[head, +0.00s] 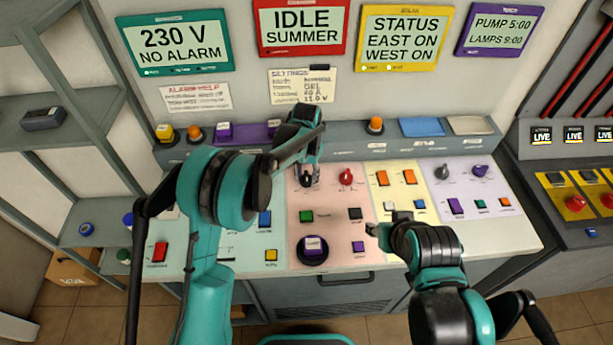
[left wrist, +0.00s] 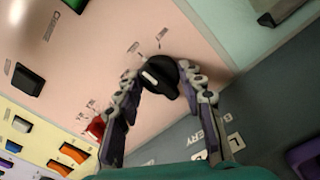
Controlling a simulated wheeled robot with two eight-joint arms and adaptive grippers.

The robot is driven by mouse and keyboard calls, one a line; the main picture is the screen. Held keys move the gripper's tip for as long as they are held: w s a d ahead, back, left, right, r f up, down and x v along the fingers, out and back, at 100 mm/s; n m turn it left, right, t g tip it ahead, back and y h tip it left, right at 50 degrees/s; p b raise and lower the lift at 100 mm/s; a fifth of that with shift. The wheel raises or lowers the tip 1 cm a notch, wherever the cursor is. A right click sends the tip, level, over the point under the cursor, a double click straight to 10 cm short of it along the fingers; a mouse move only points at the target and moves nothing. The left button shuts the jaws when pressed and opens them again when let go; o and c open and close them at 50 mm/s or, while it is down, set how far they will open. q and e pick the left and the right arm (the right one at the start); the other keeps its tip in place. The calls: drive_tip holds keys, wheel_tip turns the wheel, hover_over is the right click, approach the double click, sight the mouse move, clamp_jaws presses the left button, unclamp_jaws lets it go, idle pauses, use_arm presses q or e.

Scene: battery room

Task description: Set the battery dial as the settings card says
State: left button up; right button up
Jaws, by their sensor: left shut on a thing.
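A black dial (head: 306,180) with a pale pointer mark sits at the top of the pink section of the console. In the left wrist view the dial (left wrist: 158,74) stands between my left fingertips, with small printed labels around it. My left gripper (left wrist: 160,82) is shut on it; it also shows in the head view (head: 307,170), reaching down from above. The settings card (head: 303,86) hangs on the wall under the red display; its handwriting is mostly too small to read. My right gripper (head: 376,232) hovers over the front of the console near the yellow section; its fingers are unclear.
A red knob (head: 346,177) is right of the black dial, with a green button (head: 306,216) and a dark button (head: 355,214) below. A round black control with a purple cap (head: 314,248) is at the front. An alarm card (head: 195,97) hangs left.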

sight(306, 176)
idle(0.3)
use_arm(q)
drive_tip(key=o, duration=1.2)
drive_tip(key=shift+c, duration=0.2)
drive_tip(key=shift+r, duration=0.1)
wheel_tip(306, 176, up, 12)
